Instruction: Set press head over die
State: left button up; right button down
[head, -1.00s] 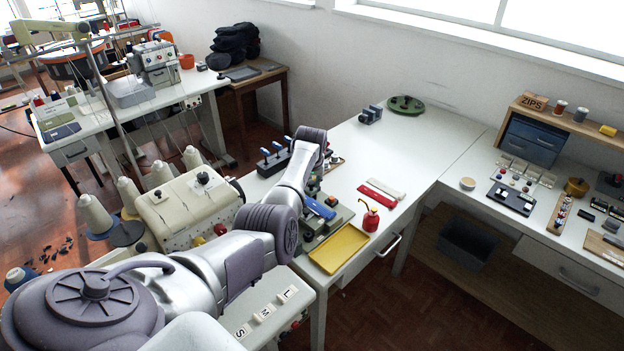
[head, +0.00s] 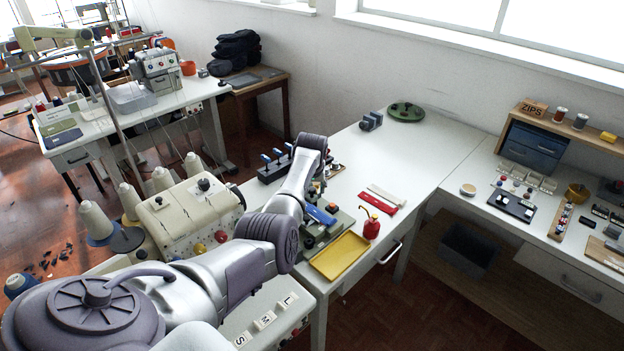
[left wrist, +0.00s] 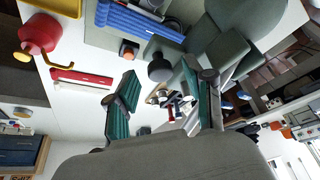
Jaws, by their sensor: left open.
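The green-grey press (head: 318,236) with its blue ribbed lever (head: 320,215) stands on the white table, partly behind my left arm. In the left wrist view its blue ribbed part (left wrist: 140,20) is at the top, beside an orange button (left wrist: 128,52). A large green-grey rounded part (left wrist: 240,35), possibly the press head, is at upper right. A dark round knob (left wrist: 160,70) shows between the fingertips; I cannot tell whether it touches them. My left gripper (left wrist: 160,66) is open with teal pads, and my arm hides it in the head view. I cannot identify the die.
A yellow tray (head: 340,256) and a red oil can (head: 371,228) stand at the press's right. Red and white strips (head: 380,203) lie behind them. A rack with blue handles (head: 275,165) is at the left. The table's far middle is mostly clear.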

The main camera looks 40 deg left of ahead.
pick_arm(q)
jog(key=v, duration=1.1)
jog(key=shift+s+r, duration=0.2)
jog(key=shift+r, duration=0.1)
